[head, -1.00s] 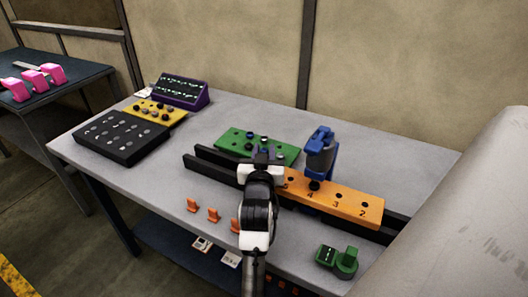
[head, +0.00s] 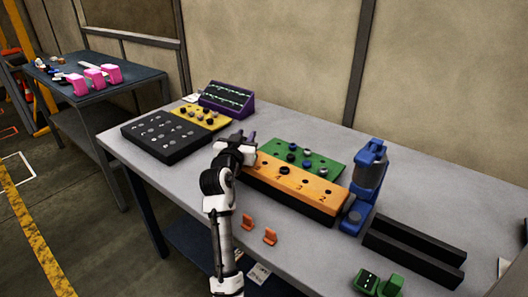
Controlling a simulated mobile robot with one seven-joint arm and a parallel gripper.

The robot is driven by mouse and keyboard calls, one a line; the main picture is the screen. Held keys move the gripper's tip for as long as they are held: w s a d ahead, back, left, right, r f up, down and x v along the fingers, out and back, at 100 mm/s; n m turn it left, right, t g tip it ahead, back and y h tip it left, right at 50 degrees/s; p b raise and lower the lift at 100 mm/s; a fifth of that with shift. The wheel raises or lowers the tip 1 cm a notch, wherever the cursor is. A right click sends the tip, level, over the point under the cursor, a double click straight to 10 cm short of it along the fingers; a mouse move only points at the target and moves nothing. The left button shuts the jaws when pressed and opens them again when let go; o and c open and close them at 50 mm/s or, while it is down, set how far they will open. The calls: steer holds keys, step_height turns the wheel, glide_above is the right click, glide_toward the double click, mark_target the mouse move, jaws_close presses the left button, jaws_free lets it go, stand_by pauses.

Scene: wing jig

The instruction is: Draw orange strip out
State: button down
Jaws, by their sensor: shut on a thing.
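The orange strip (head: 292,181), with numbered holes, lies in front of the green board and left of the blue press (head: 368,178). Its right end is close beside the press; whether it is fully clear of it I cannot tell. Black shows along its near side, seemingly a rail under or beside it. The black rails (head: 414,248) right of the press are empty. My gripper (head: 249,146) is shut on the left end of the orange strip, and my wrist hides the grip and that end.
A green board (head: 328,166) with dark knobs lies behind the strip. A black holed board (head: 165,146), yellow board (head: 198,121) and purple rack (head: 228,98) stand at the back left. Small orange pieces (head: 270,237) and a green device (head: 388,286) lie near the front edge.

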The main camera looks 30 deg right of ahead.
steer(key=shift+w+a+b, duration=0.15)
steer(key=shift+w+a, duration=0.1)
steer(key=shift+w, duration=0.25)
steer(key=shift+w+a+b, duration=0.15)
steer(key=shift+w+a, duration=0.05)
steer(key=shift+w, duration=0.3)
steer(key=shift+w+a+r, duration=0.15)
steer(key=shift+w, duration=0.05)
steer(key=c, duration=1.5)
jaws_free()
steer(key=o, duration=0.4)
steer(key=shift+w, duration=0.15)
